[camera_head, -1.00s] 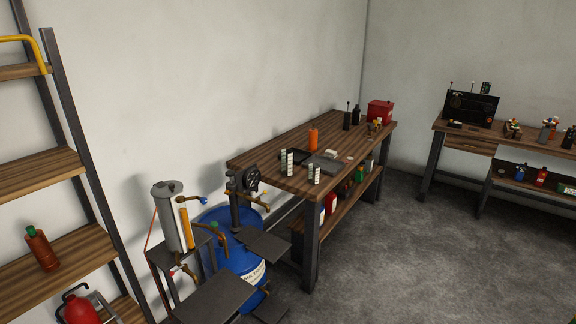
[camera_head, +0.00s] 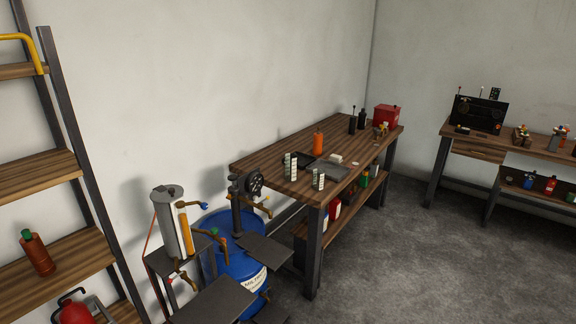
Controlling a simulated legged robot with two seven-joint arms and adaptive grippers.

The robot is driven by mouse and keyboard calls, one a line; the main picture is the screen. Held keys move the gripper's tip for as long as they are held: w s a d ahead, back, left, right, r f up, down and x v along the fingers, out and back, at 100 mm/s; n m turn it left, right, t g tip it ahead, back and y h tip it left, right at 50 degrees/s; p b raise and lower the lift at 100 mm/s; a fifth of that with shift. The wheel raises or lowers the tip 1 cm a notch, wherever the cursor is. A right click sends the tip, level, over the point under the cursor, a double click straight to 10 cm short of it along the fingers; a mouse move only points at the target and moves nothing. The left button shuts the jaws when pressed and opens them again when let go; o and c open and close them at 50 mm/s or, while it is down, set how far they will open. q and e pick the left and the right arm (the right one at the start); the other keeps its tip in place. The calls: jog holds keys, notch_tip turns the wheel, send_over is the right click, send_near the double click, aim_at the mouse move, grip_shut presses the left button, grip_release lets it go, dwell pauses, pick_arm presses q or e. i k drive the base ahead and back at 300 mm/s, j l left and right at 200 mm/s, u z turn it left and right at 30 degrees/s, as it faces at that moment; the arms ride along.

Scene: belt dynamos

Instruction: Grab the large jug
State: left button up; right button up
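I cannot tell for certain which thing is the large jug. A red rounded container with a dark handle or spout (camera_head: 75,312) stands low on the shelf rack at the bottom left, cut off by the frame edge. A brown-red bottle with a green cap (camera_head: 38,254) stands on the shelf above it. Several small containers stand on the lower shelf of the middle workbench, including a red one (camera_head: 334,208), partly hidden by the table. Neither of my grippers is in view.
A wooden shelf rack (camera_head: 40,175) stands at the left. A blue drum (camera_head: 243,262) and a metal stand with a grey cylinder (camera_head: 170,228) fill the lower middle. A workbench (camera_head: 280,178) runs along the wall. Grey floor (camera_head: 420,270) is clear at the right.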

aim_at(290, 163)
jog(key=i+l+u, duration=0.15)
jog(key=i+l, duration=0.5)
jog(key=i, duration=0.3)
jog(key=i+l+u, duration=0.2)
jog(key=i+l, duration=0.6)
jog(key=i, duration=0.05)
